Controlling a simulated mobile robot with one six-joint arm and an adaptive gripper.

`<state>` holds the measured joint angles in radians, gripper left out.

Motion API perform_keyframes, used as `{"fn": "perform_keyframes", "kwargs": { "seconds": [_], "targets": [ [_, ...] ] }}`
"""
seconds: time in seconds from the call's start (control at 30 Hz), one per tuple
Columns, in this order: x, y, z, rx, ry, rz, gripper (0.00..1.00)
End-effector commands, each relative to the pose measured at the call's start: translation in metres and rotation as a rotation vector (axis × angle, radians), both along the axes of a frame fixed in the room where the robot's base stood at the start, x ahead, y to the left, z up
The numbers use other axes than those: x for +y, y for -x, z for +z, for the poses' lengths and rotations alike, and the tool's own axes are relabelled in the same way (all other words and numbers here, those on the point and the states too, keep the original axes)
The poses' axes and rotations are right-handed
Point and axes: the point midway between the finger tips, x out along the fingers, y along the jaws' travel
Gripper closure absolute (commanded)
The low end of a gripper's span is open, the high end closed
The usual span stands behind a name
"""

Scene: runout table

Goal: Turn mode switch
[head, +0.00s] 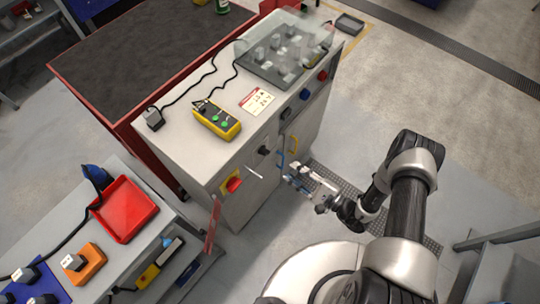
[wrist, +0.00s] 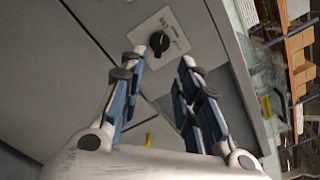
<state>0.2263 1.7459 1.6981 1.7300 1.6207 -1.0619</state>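The mode switch appears to be the black rotary knob (wrist: 158,42) on a white label plate (wrist: 170,33) on the cabinet's grey front in the wrist view. In the head view a small dark knob (head: 264,150) on the cabinet front looks like the same one. My gripper (wrist: 160,64) is open and empty. Its blue-padded fingers point toward the knob, which shows between and just beyond the fingertips, apart from them. In the head view my gripper (head: 287,168) is in front of the cabinet, to the right of the knob.
A red-and-yellow rotary switch (head: 233,184) is on the cabinet front. A yellow handle (head: 294,144) and blue and red buttons (head: 304,94) are to the right. A yellow pendant (head: 216,119) lies on top. A red tray (head: 126,208) is on the left bench.

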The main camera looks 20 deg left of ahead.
Motion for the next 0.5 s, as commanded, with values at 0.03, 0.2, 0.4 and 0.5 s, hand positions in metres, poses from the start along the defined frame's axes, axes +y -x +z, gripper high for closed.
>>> {"fn": "perform_keyframes", "kwargs": {
  "seconds": [0.03, 0.2, 0.4, 0.5],
  "targets": [
    [0.012, -0.003, -0.001, -0.001, 0.001, 0.008, 0.7],
    [0.046, -0.017, -0.001, -0.001, 0.001, 0.008, 0.7],
    [0.081, -0.031, -0.001, -0.001, 0.0, 0.006, 0.7],
    [0.092, -0.037, -0.001, -0.001, 0.0, 0.004, 0.7]
  ]
}}
